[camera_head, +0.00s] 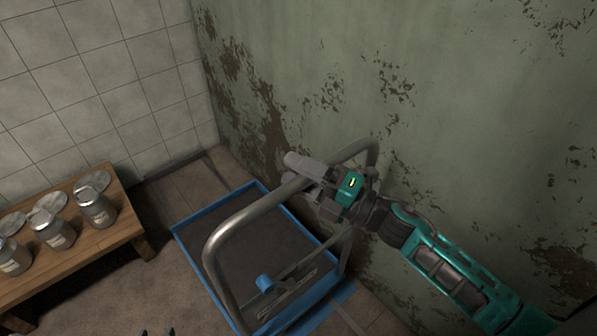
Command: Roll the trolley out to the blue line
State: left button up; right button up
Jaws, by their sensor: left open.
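The trolley has a dark deck with a blue rim (203,218) and a bent grey tube handle (232,232). It stands in the corner beside the green wall. My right gripper (308,187) comes in from the right, with its fingers on either side of the handle's upper bar, shut on it. Only the dark fingertips of my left gripper (157,332) show at the bottom edge, apart from each other and away from the trolley. A flat blue strip (343,293) shows on the floor by the trolley's near right corner; I cannot tell if it is the blue line.
A wooden bench (113,228) with several metal milk cans (94,207) and their lids stands at the left. The peeling green wall (450,120) is close behind and right of the trolley. A tiled wall (90,85) closes the back left. Floor between bench and trolley is clear.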

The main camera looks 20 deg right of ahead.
pick_arm(q)
jog(key=shift+w+d+f+b, duration=0.2)
jog(key=shift+d+b, duration=0.15)
jog(key=shift+b, duration=0.25)
pick_arm(e)
jog(key=v, duration=1.3)
pick_arm(q)
jog(key=r+p, duration=0.1)
jog(key=a+r+p, duration=0.1)
jog(key=p, duration=0.1)
jog(key=shift+s+r, duration=0.15)
jog(key=shift+s, duration=0.2)
pick_arm(e)
jog(key=s+a+f+m+g+h, duration=0.2)
jog(key=f+m+h, duration=0.3)
jog(key=m, duration=0.7)
jog(key=s+a+f+m+g+h, duration=0.1)
jog(key=a+f+m+h, duration=0.3)
jog(key=f+m, duration=0.6)
jog(key=s+m+h, duration=0.1)
jog(key=m+h, duration=0.1)
jog(key=shift+m+g, duration=0.4)
jog(key=shift+r+h, duration=0.1)
jog(key=shift+h, duration=0.2)
pick_arm(q)
jog(key=shift+w+r+p, duration=0.1)
jog(key=shift+p, duration=0.2)
